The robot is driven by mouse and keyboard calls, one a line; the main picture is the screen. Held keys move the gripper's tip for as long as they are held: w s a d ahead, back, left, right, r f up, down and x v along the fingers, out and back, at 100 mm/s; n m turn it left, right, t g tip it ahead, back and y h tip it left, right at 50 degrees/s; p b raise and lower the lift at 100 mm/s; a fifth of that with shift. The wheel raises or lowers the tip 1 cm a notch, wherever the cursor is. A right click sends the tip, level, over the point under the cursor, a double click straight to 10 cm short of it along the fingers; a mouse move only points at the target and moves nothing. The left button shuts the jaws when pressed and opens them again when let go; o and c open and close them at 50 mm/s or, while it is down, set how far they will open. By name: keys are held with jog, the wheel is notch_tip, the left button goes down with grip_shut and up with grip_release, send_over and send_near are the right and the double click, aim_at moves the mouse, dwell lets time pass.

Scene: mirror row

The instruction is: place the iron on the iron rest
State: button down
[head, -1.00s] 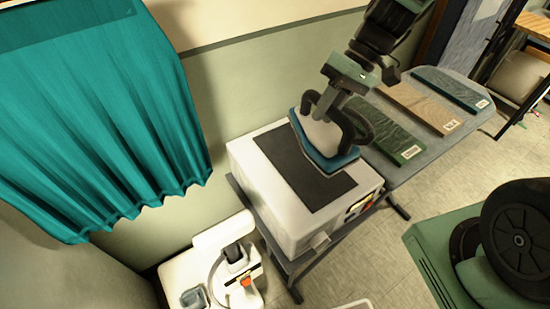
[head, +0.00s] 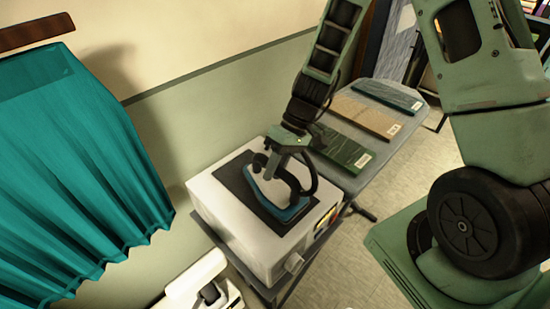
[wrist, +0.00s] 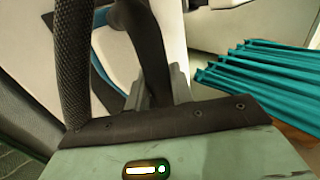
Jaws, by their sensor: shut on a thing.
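The iron (head: 270,190) has a white body, a blue sole edge and a dark handle. In the head view it is over the dark pad of the iron rest (head: 222,206), a white box with a dark top panel. The iron looks level and low over the pad; I cannot tell whether it touches. My gripper (head: 287,163) is above the iron, shut on its handle. In the wrist view the iron (wrist: 118,52) shows partly behind the handle and my gripper (wrist: 160,95). The fingertips are partly hidden.
The rest stands at the near end of an ironing board (head: 375,183). A teal curtain (head: 70,180) hangs at left. A white appliance (head: 205,285) stands below the rest.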

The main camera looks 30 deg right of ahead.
jog(key=shift+f, duration=0.25)
jog(key=c, duration=1.2)
grip_release()
